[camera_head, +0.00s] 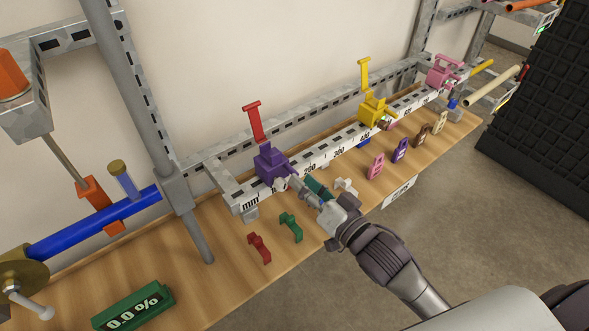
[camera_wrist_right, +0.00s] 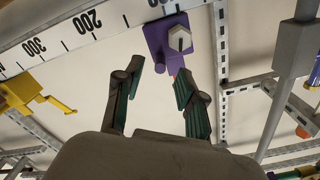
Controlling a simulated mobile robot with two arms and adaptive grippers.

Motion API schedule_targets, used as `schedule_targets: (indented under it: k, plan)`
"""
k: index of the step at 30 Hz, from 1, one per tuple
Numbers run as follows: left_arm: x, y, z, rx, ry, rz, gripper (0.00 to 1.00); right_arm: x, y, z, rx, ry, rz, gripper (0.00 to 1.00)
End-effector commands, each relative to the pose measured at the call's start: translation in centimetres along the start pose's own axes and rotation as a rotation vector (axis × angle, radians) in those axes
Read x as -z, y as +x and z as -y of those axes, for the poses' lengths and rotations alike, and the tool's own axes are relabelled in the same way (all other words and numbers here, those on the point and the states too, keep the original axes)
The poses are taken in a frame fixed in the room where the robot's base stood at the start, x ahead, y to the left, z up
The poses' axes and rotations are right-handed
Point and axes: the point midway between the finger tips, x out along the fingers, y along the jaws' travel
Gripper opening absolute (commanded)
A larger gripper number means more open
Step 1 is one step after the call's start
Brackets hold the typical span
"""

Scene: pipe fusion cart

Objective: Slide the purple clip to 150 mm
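The purple clip (camera_head: 271,164) sits on the white ruler rail (camera_head: 329,151), between the "mm" end and the 200 mark. Its body covers part of the scale, so its exact reading cannot be told. In the right wrist view the purple clip (camera_wrist_right: 157,45) shows a pale hexagonal knob (camera_wrist_right: 178,39) and lies just beyond the fingertips, nearer the right-hand finger. My right gripper (camera_head: 304,184) is in front of the rail, close to the clip's knob. In the right wrist view my right gripper (camera_wrist_right: 158,72) is open with nothing between its green-padded fingers. My left gripper is not in view.
A yellow clip (camera_head: 373,109) and a pink clip (camera_head: 440,75) sit farther along the rail. A red T-shaped handle (camera_head: 254,122) rises behind the purple clip. Small red (camera_head: 259,248) and green (camera_head: 291,227) parts lie on the wooden bench, left of my right gripper.

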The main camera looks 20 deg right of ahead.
Motion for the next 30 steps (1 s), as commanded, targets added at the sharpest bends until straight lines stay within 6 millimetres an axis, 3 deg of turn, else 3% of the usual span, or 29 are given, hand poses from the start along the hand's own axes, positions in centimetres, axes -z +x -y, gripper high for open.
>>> schedule_targets:
  k: [7, 19, 26, 30]
  plan:
    - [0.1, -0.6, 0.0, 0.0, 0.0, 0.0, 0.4, 0.1, 3.3, 0.1, 0.001, 0.0, -0.001, 0.39]
    - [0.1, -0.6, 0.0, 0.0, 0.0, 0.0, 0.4, 0.0, 4.0, 0.0, 0.001, 0.0, 0.001, 0.39]
    - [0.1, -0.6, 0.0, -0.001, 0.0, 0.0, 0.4, 0.0, 4.0, 0.0, 0.001, 0.0, 0.0, 0.03]
    - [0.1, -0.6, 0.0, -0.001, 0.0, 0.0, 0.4, 0.0, 4.0, 0.0, 0.001, 0.0, 0.0, 0.0]
